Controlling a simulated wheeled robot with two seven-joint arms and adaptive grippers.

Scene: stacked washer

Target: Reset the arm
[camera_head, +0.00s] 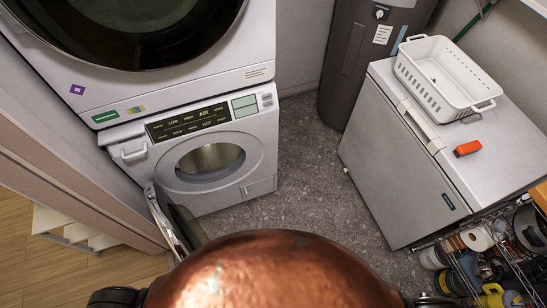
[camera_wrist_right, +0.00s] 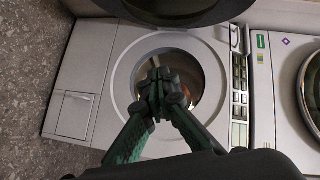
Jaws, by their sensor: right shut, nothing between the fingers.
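My right gripper (camera_wrist_right: 163,90) shows in the right wrist view, with its dark green fingers shut and nothing between them. Behind it is the round opening (camera_wrist_right: 197,62) of the lower washer (camera_wrist_right: 87,82). From this view I cannot tell how far the fingertips are from the opening. In the head view the lower washer (camera_head: 232,178) stands under the upper machine (camera_head: 205,86). Its round door (camera_head: 165,217) is swung open to the left and also shows as a dark shape at the top of the wrist view (camera_wrist_right: 185,12). My left gripper is not in view.
A white chest (camera_head: 400,165) stands at the right with a white basket (camera_head: 449,76) and an orange object (camera_head: 467,148) on top. A dark tank (camera_head: 365,60) stands at the back. A cluttered wire rack (camera_head: 490,262) is at lower right. Grey floor (camera_head: 308,170) between is clear.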

